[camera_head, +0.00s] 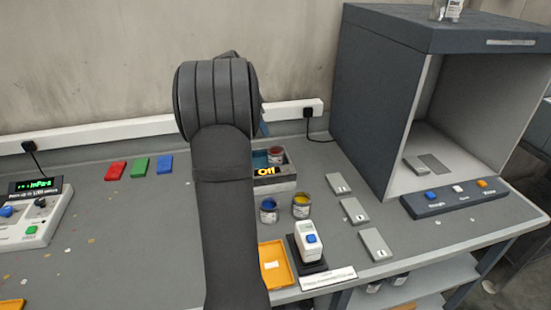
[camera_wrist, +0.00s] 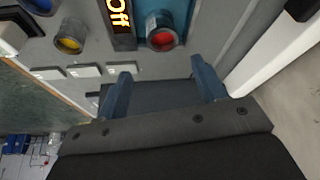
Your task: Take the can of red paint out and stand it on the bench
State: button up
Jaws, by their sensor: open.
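The can of red paint (camera_head: 276,152) stands in the right part of a grey box (camera_head: 275,184) with a lit "Off" display, partly hidden by my arm in the head view. In the wrist view the red can (camera_wrist: 161,40) shows its open top against a teal interior. My gripper (camera_wrist: 163,80) is open and empty, its two blue fingers apart. The can lies beyond the fingertips, roughly in line with the gap, and is not touched. In the head view my arm hides most of the gripper. The grey bench (camera_head: 130,225) carries the box.
A blue paint can (camera_head: 269,213) and a yellow one (camera_head: 302,208) stand in front of the box. An orange tray (camera_head: 276,266) and a white device (camera_head: 309,243) are nearer. Grey plates (camera_head: 354,211) lie to the right, before a large booth (camera_head: 385,110).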

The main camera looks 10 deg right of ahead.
aim_at(276, 155)
jog(key=x, duration=1)
jog(key=shift+x, duration=3)
jog(key=shift+w+d+r, duration=0.1)
jog(key=shift+w, duration=0.1)
jog(key=shift+c, duration=0.4)
jog(key=c, duration=0.7)
